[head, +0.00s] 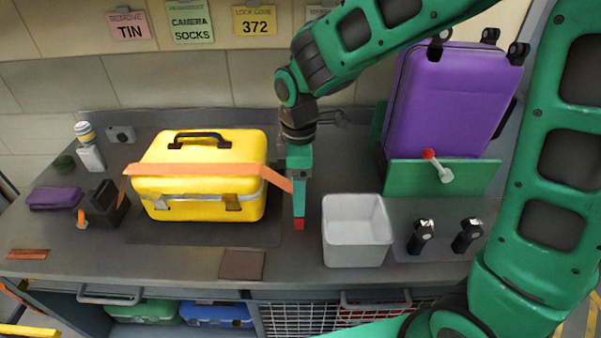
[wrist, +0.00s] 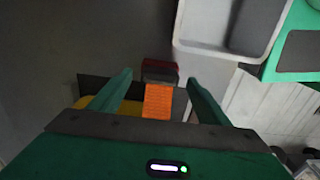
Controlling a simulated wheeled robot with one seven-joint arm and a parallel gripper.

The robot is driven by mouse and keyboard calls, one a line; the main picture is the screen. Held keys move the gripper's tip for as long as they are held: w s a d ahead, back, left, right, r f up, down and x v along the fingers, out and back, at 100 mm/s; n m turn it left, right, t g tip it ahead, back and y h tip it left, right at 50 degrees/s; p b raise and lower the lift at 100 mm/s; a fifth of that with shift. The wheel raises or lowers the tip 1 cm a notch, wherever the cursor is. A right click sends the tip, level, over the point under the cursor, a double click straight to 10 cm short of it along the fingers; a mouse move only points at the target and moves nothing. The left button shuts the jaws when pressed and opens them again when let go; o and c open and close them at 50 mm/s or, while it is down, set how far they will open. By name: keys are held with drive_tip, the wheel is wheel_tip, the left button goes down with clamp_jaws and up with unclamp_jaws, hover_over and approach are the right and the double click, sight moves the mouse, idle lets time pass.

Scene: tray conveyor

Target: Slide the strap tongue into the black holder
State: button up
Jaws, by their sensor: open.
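The yellow case (head: 204,180) stands on the grey bench with an orange strap (head: 200,169) across its front. The strap's left part bends down beside the black holder (head: 105,203), an open-topped dark box left of the case. Its right part slopes down to my gripper (head: 298,212), which points down right of the case. In the wrist view the strap (wrist: 165,102) ends in a dark red block, apparently the tongue (wrist: 160,70). It lies between the spread fingers of my gripper (wrist: 160,82). Contact with either finger is not visible.
A white bin (head: 357,255) stands close right of my gripper. Behind it are a purple suitcase (head: 440,100) and a green panel with a red-knobbed lever (head: 432,160). Two black fittings (head: 421,236) stand at the right. A brown patch (head: 242,264) lies by the front edge.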

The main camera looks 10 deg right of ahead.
drive_tip(key=shift+f, duration=1.3)
drive_tip(key=c, duration=1.2)
drive_tip(key=shift+o, duration=0.2)
drive_tip(key=shift+r, duration=0.1)
drive_tip(key=shift+w+r, duration=0.1)
drive_tip(key=shift+r, duration=0.35)
drive_tip(key=shift+r, duration=2.15)
drive_tip(key=shift+r, duration=1.9)
